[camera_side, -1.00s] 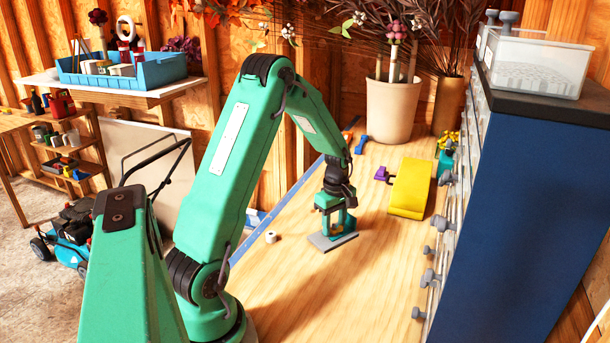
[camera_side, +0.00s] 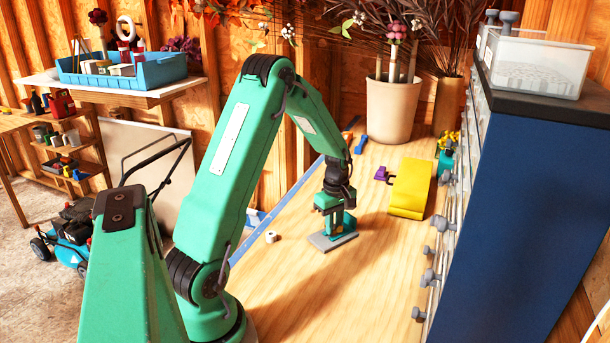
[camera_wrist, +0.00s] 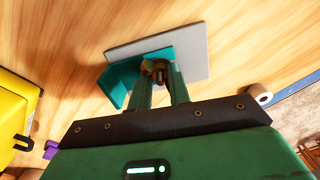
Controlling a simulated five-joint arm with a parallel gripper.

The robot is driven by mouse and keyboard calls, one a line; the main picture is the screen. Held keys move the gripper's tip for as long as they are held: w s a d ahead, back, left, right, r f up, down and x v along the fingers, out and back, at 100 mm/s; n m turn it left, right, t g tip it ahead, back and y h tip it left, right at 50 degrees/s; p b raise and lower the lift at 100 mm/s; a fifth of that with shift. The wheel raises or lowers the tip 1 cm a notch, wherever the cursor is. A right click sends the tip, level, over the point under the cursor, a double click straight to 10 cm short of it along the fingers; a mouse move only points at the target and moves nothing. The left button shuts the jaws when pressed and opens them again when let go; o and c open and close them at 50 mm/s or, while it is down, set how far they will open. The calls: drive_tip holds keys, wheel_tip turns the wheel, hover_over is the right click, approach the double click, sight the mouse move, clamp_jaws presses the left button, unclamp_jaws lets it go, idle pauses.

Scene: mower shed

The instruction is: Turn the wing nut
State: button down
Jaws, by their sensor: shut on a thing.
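The wing nut (camera_wrist: 160,75) shows as a small brass-brown piece in the wrist view, mostly hidden between my fingertips. My gripper (camera_wrist: 160,69) is shut on it. It sits at a teal bracket (camera_wrist: 122,86) on a flat grey plate (camera_wrist: 190,42). In the side view, my gripper (camera_side: 333,212) points down over the grey plate (camera_side: 322,243), and the teal bracket (camera_side: 348,222) shows to its right. The wing nut cannot be made out there.
A white ring-shaped piece (camera_side: 271,237) lies left of the plate. A yellow object (camera_side: 410,188) and a purple piece (camera_side: 382,174) lie to the right. A blue cabinet (camera_side: 530,190) bounds the right side. The front of the wooden bench (camera_side: 350,300) is clear.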

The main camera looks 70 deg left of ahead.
drive_tip(key=m, duration=1.1)
idle(0.5)
drive_tip(key=c, duration=1.3)
unclamp_jaws()
drive_tip(key=shift+r, duration=0.15)
drive_tip(key=shift+r, duration=3.8)
